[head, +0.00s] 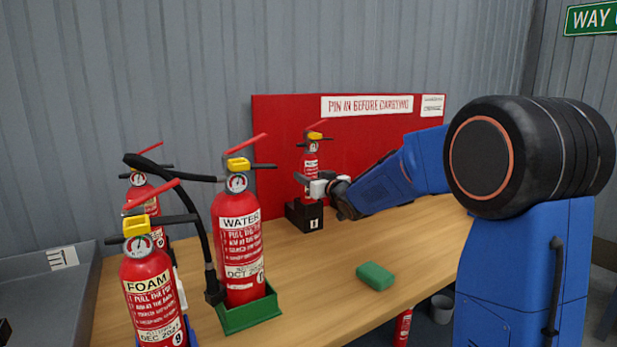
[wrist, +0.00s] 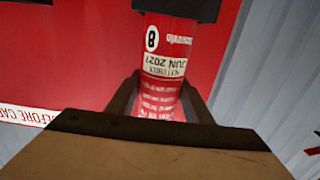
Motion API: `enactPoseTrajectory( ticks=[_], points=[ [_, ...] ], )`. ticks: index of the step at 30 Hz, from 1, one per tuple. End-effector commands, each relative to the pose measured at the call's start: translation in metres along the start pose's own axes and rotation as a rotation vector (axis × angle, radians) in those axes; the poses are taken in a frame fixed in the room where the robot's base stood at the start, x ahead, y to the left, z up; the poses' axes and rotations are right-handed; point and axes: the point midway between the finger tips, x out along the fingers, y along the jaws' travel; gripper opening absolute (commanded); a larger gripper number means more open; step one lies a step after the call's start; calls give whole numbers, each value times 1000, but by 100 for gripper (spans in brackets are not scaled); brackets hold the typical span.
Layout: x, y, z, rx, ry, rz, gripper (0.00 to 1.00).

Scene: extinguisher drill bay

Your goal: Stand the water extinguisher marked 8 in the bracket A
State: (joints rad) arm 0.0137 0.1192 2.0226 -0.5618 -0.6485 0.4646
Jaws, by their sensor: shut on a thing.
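A red extinguisher (head: 311,160) with a yellow collar and red lever stands upright at the back of the bench. In the wrist view it shows upside down (wrist: 162,60), with a round 8 mark and a JUN 2027 label. My gripper (head: 312,184) is shut around its body; the fingers also show in the wrist view (wrist: 160,98). Its lower end is at a black bracket (head: 298,216), which also shows in the wrist view (wrist: 178,8). It looks seated there, but the base is hidden. The bracket's white tag is too small to read surely.
A WATER extinguisher (head: 239,243) stands in a green bracket (head: 248,314). A FOAM extinguisher (head: 151,290) marked 9 and another extinguisher (head: 141,190) stand left. A green block (head: 375,276) lies on the wooden bench (head: 420,235). A red board (head: 360,135) is behind.

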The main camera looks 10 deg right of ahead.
Motion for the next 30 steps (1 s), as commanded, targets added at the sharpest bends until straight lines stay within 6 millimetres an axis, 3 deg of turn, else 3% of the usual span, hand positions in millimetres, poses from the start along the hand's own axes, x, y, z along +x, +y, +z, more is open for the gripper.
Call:
enactPoseTrajectory(
  ticks=[4, 5, 7, 20, 30],
  points=[
    [0, 0, -3, -1, 5, 0, 2],
    [0, 0, -3, -1, 5, 0, 51],
    [0, 0, -3, -1, 5, 0, 68],
    [-8, 0, 0, 0, -1, 0, 68],
    [-64, 0, -1, -1, 1, 1, 68]
  ],
)
